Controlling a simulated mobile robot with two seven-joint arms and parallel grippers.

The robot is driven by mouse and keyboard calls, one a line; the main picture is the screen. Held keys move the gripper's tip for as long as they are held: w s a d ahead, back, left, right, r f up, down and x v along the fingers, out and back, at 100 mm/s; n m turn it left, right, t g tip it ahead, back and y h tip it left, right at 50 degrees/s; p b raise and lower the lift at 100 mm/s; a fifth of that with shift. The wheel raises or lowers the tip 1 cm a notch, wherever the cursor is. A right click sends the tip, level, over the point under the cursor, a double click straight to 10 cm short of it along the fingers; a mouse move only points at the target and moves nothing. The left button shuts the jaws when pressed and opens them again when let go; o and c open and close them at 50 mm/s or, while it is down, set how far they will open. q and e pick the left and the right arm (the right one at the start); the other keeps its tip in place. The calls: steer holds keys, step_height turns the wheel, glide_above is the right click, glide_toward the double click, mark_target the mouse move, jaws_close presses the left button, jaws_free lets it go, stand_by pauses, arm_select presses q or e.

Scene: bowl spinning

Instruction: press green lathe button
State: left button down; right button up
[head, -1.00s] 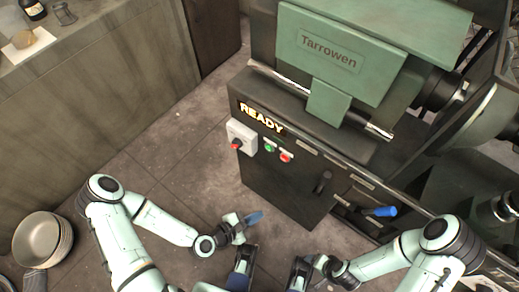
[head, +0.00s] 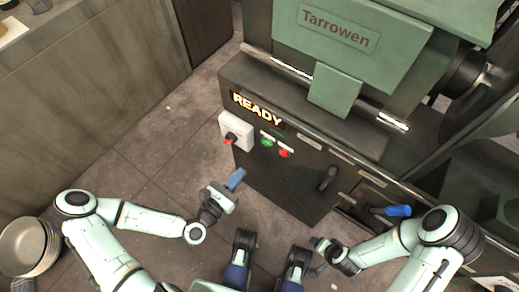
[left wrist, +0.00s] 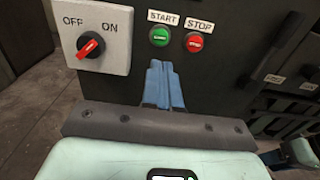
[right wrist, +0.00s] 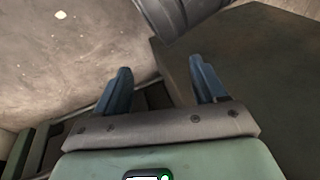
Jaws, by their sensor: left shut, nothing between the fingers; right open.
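The green START button (head: 267,142) is on the dark front panel of the Tarrowen lathe (head: 300,150), left of the red STOP button (head: 285,153). In the left wrist view the green button (left wrist: 160,36) shows whole, just above and beside the fingertips. My left gripper (head: 237,178) is shut and empty, in front of the panel and below the button; its blue fingers (left wrist: 157,68) point up toward the panel. I cannot tell the exact gap. My right gripper (right wrist: 158,85) is open and empty, low by the lathe's right part.
A white box with a red OFF/ON knob (left wrist: 91,46) sits left of the buttons. A lit READY display (head: 257,109) is above. Stacked bowls (head: 28,247) are at lower left. The floor (head: 160,150) left of the lathe is clear.

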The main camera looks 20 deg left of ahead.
arm_select(q)
glide_toward(265, 143)
steer(key=w, duration=0.1)
steer(key=b+x, duration=0.1)
steer(key=x, duration=0.3)
steer(key=shift+w+d+f+b, duration=0.15)
steer(key=shift+d+f+b, duration=0.05)
steer(key=shift+d+b, duration=0.15)
steer(key=shift+w+d, duration=0.15)
steer(key=shift+w, duration=0.55)
arm_select(e)
steer(key=shift+g, duration=0.5)
steer(key=f, duration=0.1)
steer(key=s+f, duration=0.1)
steer(key=d+f, duration=0.1)
steer(key=shift+s+f, duration=0.35)
arm_select(q)
steer(key=shift+w+d+r, duration=0.15)
steer(key=shift+w+d, duration=0.05)
steer(key=shift+w, duration=0.5)
steer(key=shift+r, duration=0.1)
arm_select(e)
steer(key=shift+r, duration=0.3)
steer(key=shift+a, duration=0.1)
